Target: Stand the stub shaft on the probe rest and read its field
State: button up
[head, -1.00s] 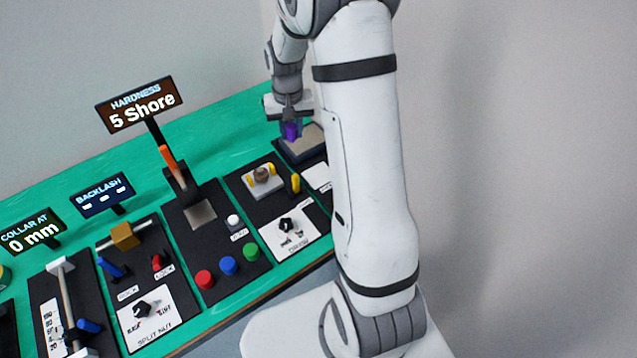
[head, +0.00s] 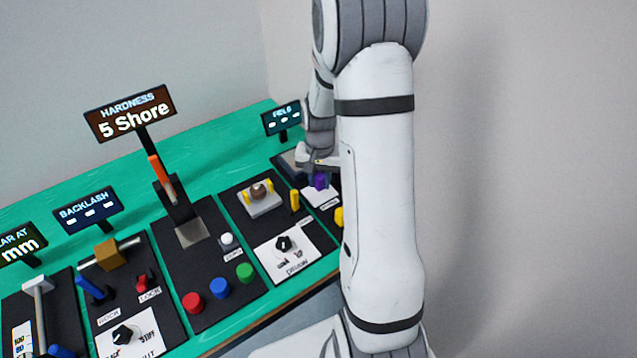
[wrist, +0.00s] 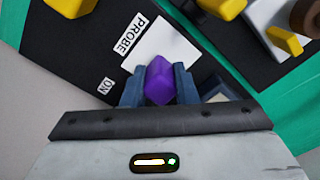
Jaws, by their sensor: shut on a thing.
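My gripper (head: 319,172) is shut on a purple piece, which I take to be the stub shaft (head: 320,182). The shaft (wrist: 160,82) sits between the two blue-grey fingers in the wrist view, its end showing past them. My gripper holds it over the rightmost black station, beside a white plate (wrist: 158,48) labelled PROBE. A grey-topped block (head: 287,162), perhaps the probe rest, is partly hidden behind my gripper. I cannot tell whether the shaft touches anything below. The field display (head: 282,118) behind the station shows only dashes.
To the left is a station with a brown ball (head: 259,191) and yellow pegs (head: 295,200). Farther left stand the hardness display (head: 130,113) and coloured buttons (head: 219,288). A yellow knob (wrist: 70,6) lies near the PROBE plate. My arm hides the station's right side.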

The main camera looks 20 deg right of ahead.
jog(key=shift+f, duration=0.85)
jog(key=shift+f, duration=0.2)
jog(key=o, duration=1)
jog(key=shift+r, duration=0.1)
